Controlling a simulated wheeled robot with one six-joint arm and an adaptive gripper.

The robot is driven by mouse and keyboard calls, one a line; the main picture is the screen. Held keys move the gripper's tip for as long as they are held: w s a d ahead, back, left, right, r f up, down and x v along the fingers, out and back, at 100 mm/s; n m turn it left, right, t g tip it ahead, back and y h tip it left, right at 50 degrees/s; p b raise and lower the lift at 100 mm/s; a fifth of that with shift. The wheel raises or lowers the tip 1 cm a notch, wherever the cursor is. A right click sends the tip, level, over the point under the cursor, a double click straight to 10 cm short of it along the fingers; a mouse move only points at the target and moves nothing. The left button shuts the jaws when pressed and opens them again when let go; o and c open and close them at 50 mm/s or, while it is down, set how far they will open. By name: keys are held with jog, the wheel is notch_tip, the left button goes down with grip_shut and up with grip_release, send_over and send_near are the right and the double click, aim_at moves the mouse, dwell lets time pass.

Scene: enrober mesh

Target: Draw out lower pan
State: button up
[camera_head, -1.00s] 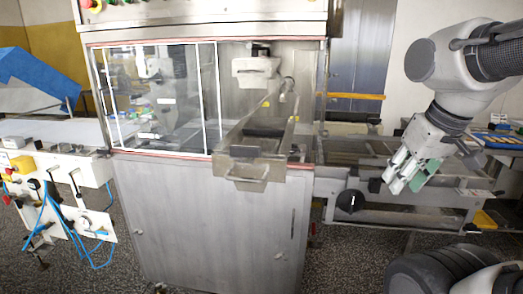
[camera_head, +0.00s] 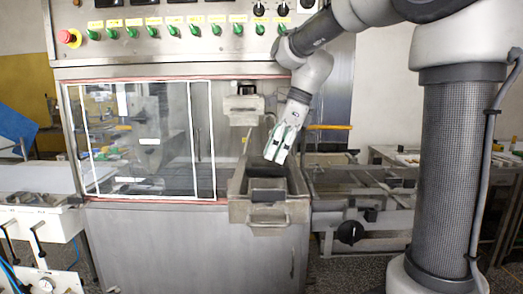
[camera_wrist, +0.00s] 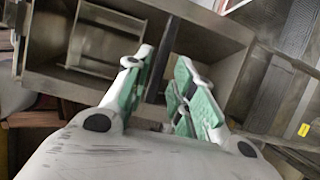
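The lower pan (camera_head: 241,213) is a grey metal trough that juts out of the front of the steel machine, with a handle (camera_head: 268,230) on its front face. A smaller upper pan (camera_head: 243,112) sits above and behind it. My gripper (camera_head: 273,158) points down over the trough's rear part, above its front handle level, and appears clear of it. In the wrist view the green-padded fingers (camera_wrist: 160,70) are spread apart with nothing clasped. A dark bar shows behind the gap between them. Whether the fingers touch anything is unclear.
The steel cabinet (camera_head: 190,250) has a clear window (camera_head: 150,140) left of the opening and a control panel (camera_head: 180,30) with knobs above. A conveyor frame (camera_head: 360,190) stands right of the pan. A white bench (camera_head: 40,225) is at left. Speckled floor shows at lower right.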

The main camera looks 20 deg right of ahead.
aim_at(266, 168)
jog(key=shift+w+a+f, duration=0.2)
jog(key=shift+w+a, duration=0.05)
jog(key=shift+a, duration=0.05)
jog(key=x, duration=0.7)
jog(key=shift+a+f, duration=0.1)
jog(key=shift+f, duration=0.05)
grip_shut()
jog(key=shift+r, duration=5.55)
